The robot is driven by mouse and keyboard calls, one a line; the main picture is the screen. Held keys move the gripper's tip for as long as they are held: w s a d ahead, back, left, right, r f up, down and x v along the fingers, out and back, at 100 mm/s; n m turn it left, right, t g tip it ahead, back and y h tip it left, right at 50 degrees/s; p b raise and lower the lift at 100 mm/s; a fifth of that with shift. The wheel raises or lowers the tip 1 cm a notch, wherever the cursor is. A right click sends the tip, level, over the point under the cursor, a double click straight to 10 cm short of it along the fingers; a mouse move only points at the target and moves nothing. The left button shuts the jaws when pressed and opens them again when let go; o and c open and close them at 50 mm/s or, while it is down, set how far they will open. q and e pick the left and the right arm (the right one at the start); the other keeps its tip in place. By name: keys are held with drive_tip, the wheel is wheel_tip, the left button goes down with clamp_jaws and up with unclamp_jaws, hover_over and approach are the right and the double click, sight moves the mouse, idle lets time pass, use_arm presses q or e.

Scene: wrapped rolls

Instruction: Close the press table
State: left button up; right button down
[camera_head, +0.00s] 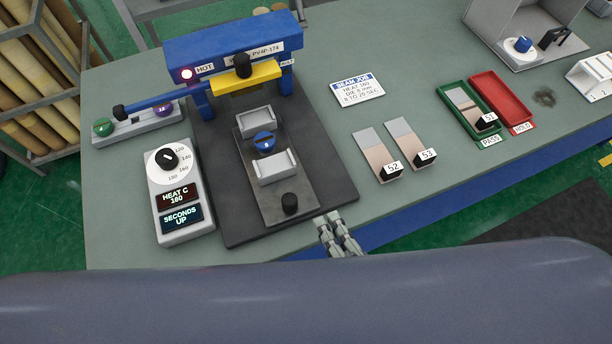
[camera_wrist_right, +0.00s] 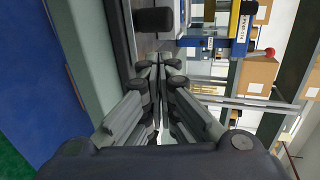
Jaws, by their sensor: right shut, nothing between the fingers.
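The press has a blue frame (camera_head: 230,50), a yellow press head (camera_head: 246,77) and a dark base (camera_head: 225,190). The press table (camera_head: 275,195) is a grey sliding plate with a blue-knobbed piece (camera_head: 264,142) between two pale blocks, and a black knob (camera_head: 289,203) at its front end. The plate extends out in front of the head. My right gripper (camera_head: 338,226) is at the bench's front edge, right of and nearer than the black knob, apart from it. In the wrist view its fingers (camera_wrist_right: 160,65) are together and empty, with a black knob (camera_wrist_right: 154,20) beyond them. My left gripper is out of view.
A heat and seconds control box (camera_head: 180,190) stands left of the press. A blue lever (camera_head: 160,102) reaches out left. Samples 52 (camera_head: 378,157) and 53 (camera_head: 412,145) lie to the right, then a green tray (camera_head: 470,112) and a red tray (camera_head: 500,100). A card (camera_head: 357,90) lies behind.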

sight(306, 185)
drive_tip(key=p+x, duration=0.1)
drive_tip(key=x, duration=0.2)
drive_tip(key=p+x, duration=0.1)
drive_tip(key=x, duration=0.3)
drive_tip(key=r+p+x, duration=0.1)
drive_tip(key=x, duration=0.3)
drive_tip(key=shift+w, duration=0.15)
drive_tip(key=shift+w+a+f, duration=0.1)
drive_tip(key=shift+w+a, duration=0.1)
drive_tip(key=shift+w, duration=0.3)
